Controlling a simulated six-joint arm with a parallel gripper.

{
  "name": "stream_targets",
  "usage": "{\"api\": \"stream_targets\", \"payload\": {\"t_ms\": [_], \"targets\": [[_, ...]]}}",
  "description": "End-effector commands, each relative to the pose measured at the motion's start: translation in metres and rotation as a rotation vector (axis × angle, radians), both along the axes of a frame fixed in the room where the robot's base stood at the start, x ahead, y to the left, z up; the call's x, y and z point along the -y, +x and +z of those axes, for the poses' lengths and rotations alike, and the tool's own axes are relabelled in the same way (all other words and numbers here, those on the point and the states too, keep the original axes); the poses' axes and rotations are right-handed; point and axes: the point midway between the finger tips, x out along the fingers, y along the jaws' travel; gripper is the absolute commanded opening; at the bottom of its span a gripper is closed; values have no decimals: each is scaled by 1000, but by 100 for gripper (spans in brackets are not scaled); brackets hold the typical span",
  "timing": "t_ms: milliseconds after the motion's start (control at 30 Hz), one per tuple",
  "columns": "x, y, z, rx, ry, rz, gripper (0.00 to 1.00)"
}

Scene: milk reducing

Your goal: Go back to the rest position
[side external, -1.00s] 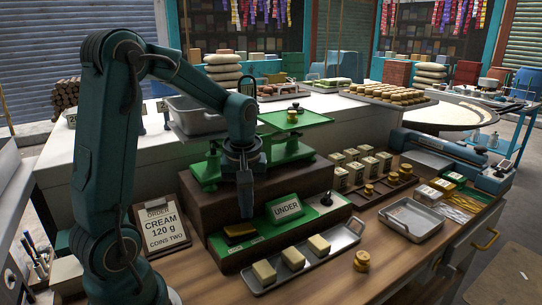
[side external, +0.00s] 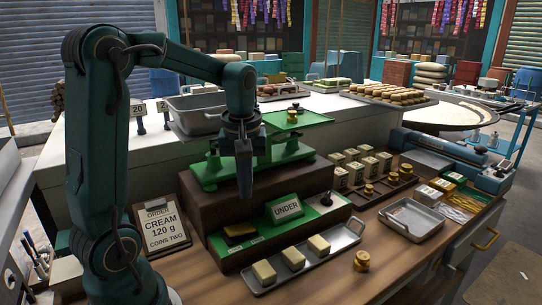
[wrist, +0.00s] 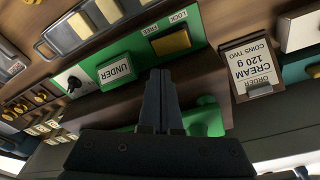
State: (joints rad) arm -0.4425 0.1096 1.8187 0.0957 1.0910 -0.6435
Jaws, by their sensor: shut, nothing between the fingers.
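My gripper (side external: 245,190) is shut and empty. It hangs pointing down in front of the green balance scale (side external: 210,172), above the brown wooden stand (side external: 190,205). In the wrist view the shut fingers (wrist: 162,85) point toward the green panel with the UNDER sign (wrist: 115,70). No object is between the fingers or touching them.
The UNDER sign (side external: 286,208) stands on the stand's lower step. A metal tray with several cream blocks (side external: 292,258) lies in front. An order clipboard (side external: 158,222) reads CREAM 120 g. Brass weights (side external: 361,260) and an empty metal tray (side external: 412,219) are to the right.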

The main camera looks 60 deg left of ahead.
Motion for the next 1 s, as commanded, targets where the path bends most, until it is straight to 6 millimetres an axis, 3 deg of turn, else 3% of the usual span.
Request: {"api": "stream_targets", "payload": {"t_ms": [133, 233, 467, 600, 800, 1000], "targets": [[10, 4, 12, 41, 18, -41, 0], [30, -1, 27, 93, 34, -104, 0], [88, -36, 47, 229, 75, -430, 0], [114, -62, 44, 293, 107, -663, 0], [133, -89, 25, 329, 156, -943, 0], [133, -89, 19, 310, 178, -1039, 0]]}}
